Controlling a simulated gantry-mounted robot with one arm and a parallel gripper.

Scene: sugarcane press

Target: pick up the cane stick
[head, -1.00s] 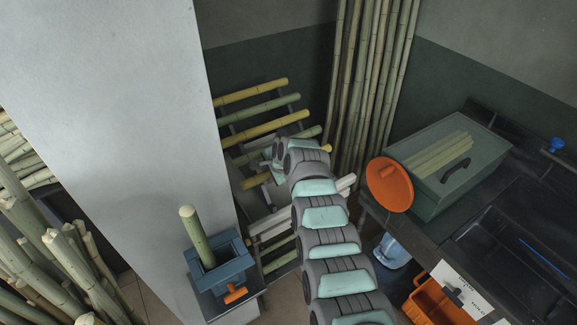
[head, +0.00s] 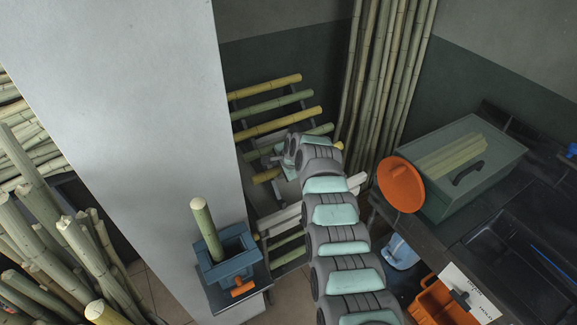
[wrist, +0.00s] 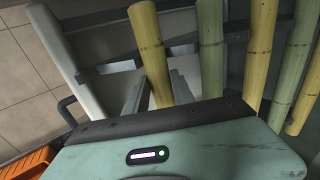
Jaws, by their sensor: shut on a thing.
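A rack holds several cane sticks lying across it. A yellow cane stick (head: 266,176) on the rack passes under my gripper (head: 277,161), and my arm hides its middle. The wrist view shows this yellow stick (wrist: 149,50) between the two grey fingers of my gripper (wrist: 155,92), which is shut on it. A green stick (wrist: 210,50) lies just to its right, with more yellow and green sticks beyond. A pale white stick (wrist: 60,60) lies apart on the left. I cannot tell whether the held stick is off the rack.
A grey pillar (head: 130,110) stands left of the rack. A blue press box (head: 228,262) holds an upright green cane (head: 206,228). Tall canes (head: 385,80) lean behind. On the right are a green bin (head: 480,185), an orange disc (head: 400,185) and an orange crate (head: 440,305).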

